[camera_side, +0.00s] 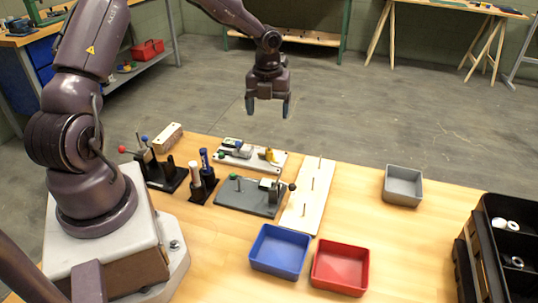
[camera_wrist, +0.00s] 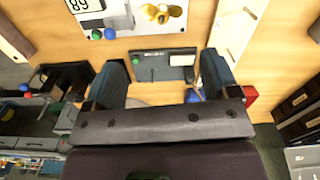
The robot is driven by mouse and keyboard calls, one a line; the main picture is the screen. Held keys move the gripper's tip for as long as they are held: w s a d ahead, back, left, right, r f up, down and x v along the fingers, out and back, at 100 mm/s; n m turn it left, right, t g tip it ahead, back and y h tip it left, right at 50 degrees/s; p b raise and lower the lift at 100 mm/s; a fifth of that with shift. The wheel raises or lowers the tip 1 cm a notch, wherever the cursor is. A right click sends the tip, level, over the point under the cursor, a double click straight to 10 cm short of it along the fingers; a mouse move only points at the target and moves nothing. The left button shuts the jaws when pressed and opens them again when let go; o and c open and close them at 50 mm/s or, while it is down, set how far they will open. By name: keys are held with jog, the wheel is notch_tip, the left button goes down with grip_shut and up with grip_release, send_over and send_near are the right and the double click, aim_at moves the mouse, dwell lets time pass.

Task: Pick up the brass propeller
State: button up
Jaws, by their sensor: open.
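The brass propeller (camera_side: 271,156) is a small golden piece at the right end of a light plate (camera_side: 262,167) near the back of the table.
A dark grey plate with a clamp (camera_side: 240,204) lies in front of the light plate. A pale board with upright pegs (camera_side: 318,182) is to the right. Tool stands are at left.

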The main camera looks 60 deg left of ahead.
aim_at(269, 159)
jog(key=shift+m, duration=0.8)
notch_tip(269, 159, down, 13)
jog(key=shift+d, duration=0.15)
jog(key=c, duration=0.7)
jog(key=shift+r, duration=0.1)
notch_tip(269, 159, up, 18)
